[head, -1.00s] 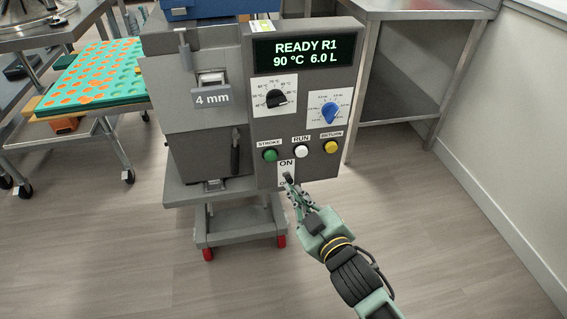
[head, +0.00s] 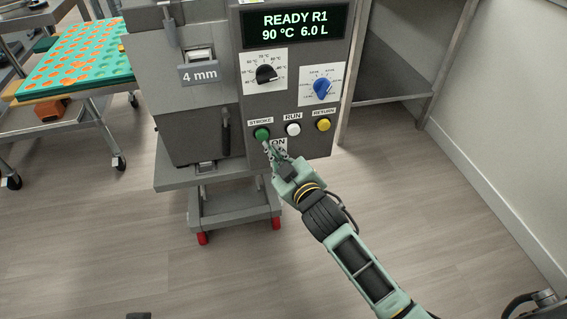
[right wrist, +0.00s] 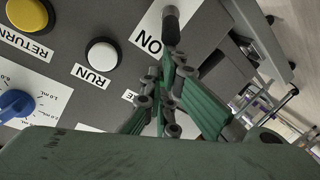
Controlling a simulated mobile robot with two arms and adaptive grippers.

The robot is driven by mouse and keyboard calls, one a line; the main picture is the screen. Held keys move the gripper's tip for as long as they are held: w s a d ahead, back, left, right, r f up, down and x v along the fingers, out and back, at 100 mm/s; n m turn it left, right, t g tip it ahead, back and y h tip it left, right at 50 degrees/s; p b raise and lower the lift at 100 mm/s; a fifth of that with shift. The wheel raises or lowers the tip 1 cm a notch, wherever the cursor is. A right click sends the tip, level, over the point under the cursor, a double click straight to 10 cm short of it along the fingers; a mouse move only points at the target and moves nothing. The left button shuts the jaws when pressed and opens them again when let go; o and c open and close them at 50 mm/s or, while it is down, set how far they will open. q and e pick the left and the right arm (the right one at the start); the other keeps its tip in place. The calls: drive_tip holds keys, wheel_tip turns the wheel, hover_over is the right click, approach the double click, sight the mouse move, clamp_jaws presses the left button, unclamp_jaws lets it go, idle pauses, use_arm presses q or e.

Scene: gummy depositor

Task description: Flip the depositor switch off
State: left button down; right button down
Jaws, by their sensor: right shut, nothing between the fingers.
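The depositor's grey control panel (head: 325,145) faces me, and its green display (head: 293,25) reads READY R1, 90 °C, 6.0 L. The white ON label (head: 279,143) is partly covered by my right gripper (head: 268,149). In the right wrist view, a dark switch lever (right wrist: 172,25) stands beside the ON label (right wrist: 152,42). The right gripper (right wrist: 160,85) is shut and empty, with its fingers just short of the lever in that picture; contact cannot be told. In the head view the lever is hidden by the gripper.
The green STROKE button (head: 262,134) is very close to the fingertips. The white RUN button (head: 293,129) and yellow RETURN button (head: 323,125) are to the right. Knobs sit above. A cart with a teal tray (head: 75,84) stands left. Floor is clear in front.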

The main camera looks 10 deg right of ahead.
drive_tip(key=shift+w+a, duration=0.1)
drive_tip(key=shift+w, duration=0.35)
drive_tip(key=shift+s+f, duration=0.1)
drive_tip(key=shift+s+f+b, duration=0.1)
drive_tip(key=shift+b, duration=0.55)
